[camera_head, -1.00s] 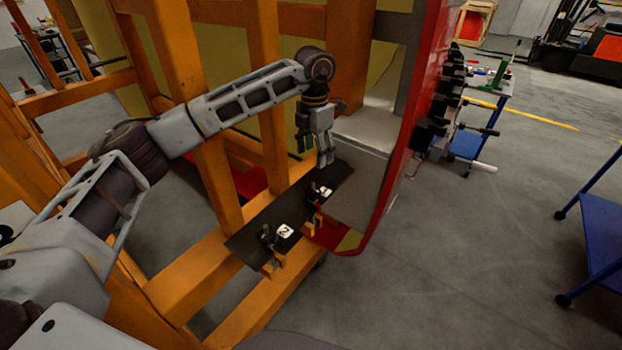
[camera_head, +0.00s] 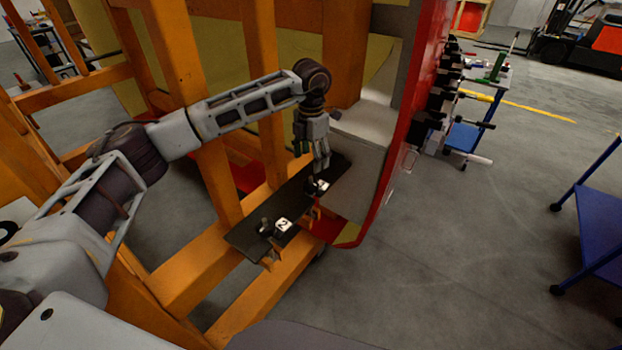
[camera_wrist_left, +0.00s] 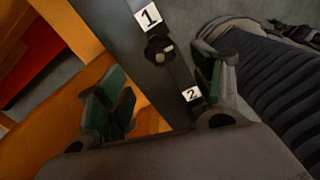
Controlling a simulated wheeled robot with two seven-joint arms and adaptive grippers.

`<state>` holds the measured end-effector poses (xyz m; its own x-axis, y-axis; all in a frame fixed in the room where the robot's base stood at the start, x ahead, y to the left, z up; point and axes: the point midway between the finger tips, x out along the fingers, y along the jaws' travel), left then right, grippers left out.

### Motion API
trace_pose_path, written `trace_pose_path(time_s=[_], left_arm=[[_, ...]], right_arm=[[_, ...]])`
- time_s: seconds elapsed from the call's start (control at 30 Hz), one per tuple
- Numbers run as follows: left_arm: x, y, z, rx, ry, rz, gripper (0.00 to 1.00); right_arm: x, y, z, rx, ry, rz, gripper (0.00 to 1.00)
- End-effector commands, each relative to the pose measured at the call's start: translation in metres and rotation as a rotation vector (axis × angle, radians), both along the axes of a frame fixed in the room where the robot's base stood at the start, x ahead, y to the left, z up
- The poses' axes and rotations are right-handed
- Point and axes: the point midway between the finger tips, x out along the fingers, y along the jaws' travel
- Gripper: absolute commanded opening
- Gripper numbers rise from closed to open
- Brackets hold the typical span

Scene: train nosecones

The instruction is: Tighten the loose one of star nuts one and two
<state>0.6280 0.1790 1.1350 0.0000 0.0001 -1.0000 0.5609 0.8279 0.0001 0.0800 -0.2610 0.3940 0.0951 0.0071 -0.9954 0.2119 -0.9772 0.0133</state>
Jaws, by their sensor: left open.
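A dark plate (camera_head: 248,234) on the orange frame carries two black star nuts with white number labels. Star nut one (camera_head: 311,187) is by the far end, beside the label 1; it also shows in the wrist view (camera_wrist_left: 158,48). Star nut two (camera_head: 266,228) is nearer to me, beside the label 2 (camera_head: 283,225). In the wrist view, label 2 (camera_wrist_left: 191,93) shows between the fingers, but star nut two is not clear. My left gripper (camera_head: 322,164) is open and empty, pointing down just above star nut one. Which nut is loose cannot be told. My right gripper is not in view.
Orange beams (camera_head: 180,75) stand close behind and beside my left arm. The red nosecone edge (camera_head: 412,115) and a grey box-like part (camera_head: 358,150) are just right of the gripper. A blue cart (camera_head: 600,220) stands at the right; the floor between is clear.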

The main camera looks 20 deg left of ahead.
Motion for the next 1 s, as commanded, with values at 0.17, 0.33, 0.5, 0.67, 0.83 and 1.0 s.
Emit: trace_pose_path(time_s=[0.17,0.33,0.5,0.67,0.83,1.0], left_arm=[[-0.001,0.001,-0.023,0.001,0.003,0.001,0.67],[-0.001,0.0,-0.046,0.001,0.003,0.001,0.67],[-0.001,0.0,-0.068,0.001,0.003,0.001,0.67],[0.0,0.0,-0.083,0.001,0.002,0.001,0.67],[0.0,0.0,-0.092,0.0,0.0,0.001,0.67],[0.0,0.0,-0.094,0.0,0.0,0.0,0.67]], right_arm=[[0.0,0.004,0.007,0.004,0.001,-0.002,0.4],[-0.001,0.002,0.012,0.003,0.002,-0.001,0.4],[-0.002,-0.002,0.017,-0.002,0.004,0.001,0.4],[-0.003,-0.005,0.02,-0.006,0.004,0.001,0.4],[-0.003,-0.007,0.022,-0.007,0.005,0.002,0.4],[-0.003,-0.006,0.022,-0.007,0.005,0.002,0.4]])
